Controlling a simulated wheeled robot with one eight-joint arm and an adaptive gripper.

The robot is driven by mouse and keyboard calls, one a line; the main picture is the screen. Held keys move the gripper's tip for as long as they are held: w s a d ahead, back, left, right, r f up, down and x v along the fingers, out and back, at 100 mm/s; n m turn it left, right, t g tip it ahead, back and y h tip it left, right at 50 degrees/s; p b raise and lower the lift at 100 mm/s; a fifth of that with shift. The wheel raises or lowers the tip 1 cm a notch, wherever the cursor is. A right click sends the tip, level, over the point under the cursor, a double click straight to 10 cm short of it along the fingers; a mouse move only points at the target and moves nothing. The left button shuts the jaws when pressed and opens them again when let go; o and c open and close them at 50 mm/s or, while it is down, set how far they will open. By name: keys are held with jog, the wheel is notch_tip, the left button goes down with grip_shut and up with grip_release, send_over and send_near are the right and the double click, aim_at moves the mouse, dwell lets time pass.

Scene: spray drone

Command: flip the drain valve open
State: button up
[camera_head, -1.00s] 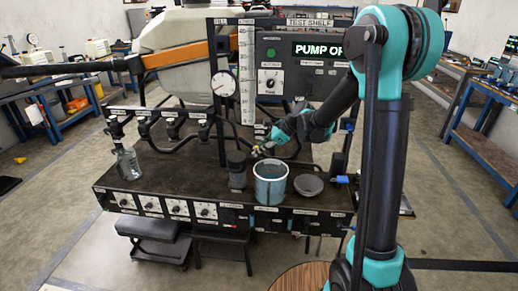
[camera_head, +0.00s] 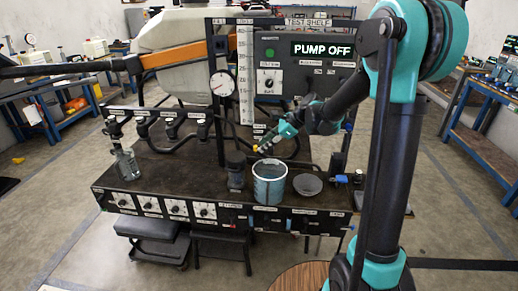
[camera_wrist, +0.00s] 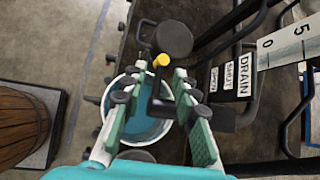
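The drain valve's lever shows in the wrist view as a dark bar with a yellow tip (camera_wrist: 162,60). It lies between the two green fingers of my gripper (camera_wrist: 155,85), apart from both pads as far as I can tell. The yellow tip (camera_head: 256,149) also shows in the head view, just left of my gripper (camera_head: 268,143). My gripper is open and holds nothing. The valve body is partly hidden in the head view.
A white bucket with bluish liquid (camera_head: 269,188) stands below my gripper. A grey round dish (camera_head: 307,185) lies right of it, a dark cylinder (camera_head: 236,172) left. The PUMP OFF panel (camera_head: 297,72) rises behind.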

jog(key=v, duration=0.7)
jog(key=shift+d+r, duration=0.2)
jog(key=shift+r, duration=0.1)
jog(key=s+d+f+n+h, duration=0.3)
jog(key=s+d+f+n, duration=0.2)
jog(key=s, duration=0.3)
jog(key=s+d+f+n+t+h, duration=0.1)
jog(key=s+d+f+n+h, duration=0.1)
jog(key=s+d+f+n, duration=0.3)
jog(key=s+d+f+n+t+h, duration=0.1)
jog(key=s+d+f+n+h, duration=0.2)
jog(key=s, duration=0.9)
jog(key=d+f+n, duration=0.2)
jog(key=d+n, duration=0.2)
jog(key=d, duration=0.2)
jog(key=shift+f+h, duration=0.15)
jog(key=shift+h, duration=0.15)
